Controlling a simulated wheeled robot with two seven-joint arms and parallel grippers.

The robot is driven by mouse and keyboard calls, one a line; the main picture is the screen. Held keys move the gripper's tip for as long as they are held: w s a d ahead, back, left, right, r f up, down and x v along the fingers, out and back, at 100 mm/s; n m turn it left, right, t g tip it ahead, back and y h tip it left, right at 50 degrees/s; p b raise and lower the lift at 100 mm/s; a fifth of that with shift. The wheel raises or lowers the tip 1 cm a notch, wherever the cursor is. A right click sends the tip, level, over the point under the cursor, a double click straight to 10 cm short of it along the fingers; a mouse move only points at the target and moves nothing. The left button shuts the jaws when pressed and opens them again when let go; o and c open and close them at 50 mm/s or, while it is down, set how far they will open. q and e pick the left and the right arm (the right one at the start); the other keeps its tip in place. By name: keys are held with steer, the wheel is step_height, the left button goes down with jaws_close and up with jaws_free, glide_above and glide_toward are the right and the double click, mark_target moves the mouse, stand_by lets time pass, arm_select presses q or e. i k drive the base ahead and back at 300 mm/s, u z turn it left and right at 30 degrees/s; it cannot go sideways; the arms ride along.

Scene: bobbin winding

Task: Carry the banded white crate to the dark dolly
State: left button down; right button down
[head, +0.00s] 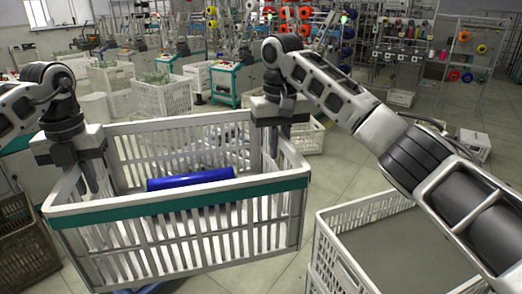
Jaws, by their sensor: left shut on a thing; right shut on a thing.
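The white slatted crate (180,205) with a teal band along its near rim fills the middle of the head view. A blue cylinder (190,179) and pale items lie in it. My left gripper (90,178) is shut on the crate's left rim. My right gripper (272,138) is shut on its right rim. The crate looks roughly level; its underside is hidden, so I cannot tell its height above the floor. I cannot make out the dark dolly for certain; only a small dark bluish edge shows below the crate.
A white crate with a grey surface inside (345,262) stands close at the right. A dark brown crate (22,245) stands at the left. White crates (163,98), machines and spool racks (405,48) fill the back. Tiled floor (345,165) is clear right of the held crate.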

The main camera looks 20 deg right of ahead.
mark_target(409, 254)
steer(key=z, duration=3.05)
steer(key=i, duration=2.55)
steer(key=u, duration=3.15)
